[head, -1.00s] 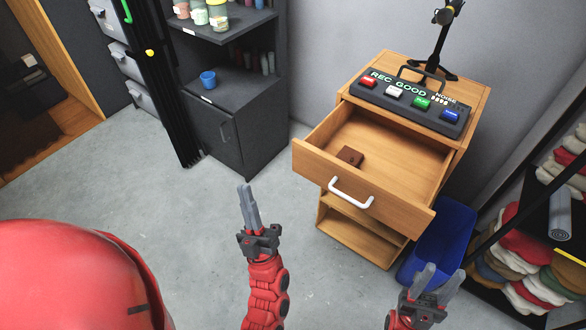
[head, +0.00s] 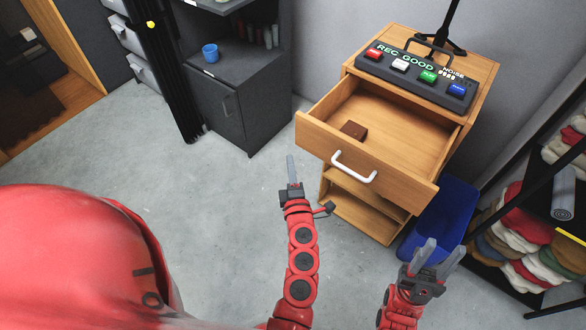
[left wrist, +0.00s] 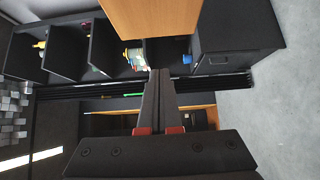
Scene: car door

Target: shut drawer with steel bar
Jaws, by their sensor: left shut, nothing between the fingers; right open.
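The wooden drawer (head: 322,146) stands pulled open from its wooden cabinet (head: 473,68) and has a white bar handle (head: 353,170) on its front. A small brown block-like item (head: 354,130) lies inside it. My left gripper (head: 291,168) is shut and empty, in front of and left of the drawer front, apart from it. In the left wrist view its closed fingers (left wrist: 159,95) show with a wooden panel above them. My right gripper (head: 432,258) is open and empty, below and right of the drawer, near the blue bin. I cannot make out a separate steel bar.
A button panel (head: 418,74) and a black stand (head: 436,45) sit on the cabinet. A blue bin (head: 444,212) is right of it. A shelf of folded cloths (head: 520,250) is at the right. A dark cupboard (head: 236,95) with a blue cup (head: 210,53) stands behind.

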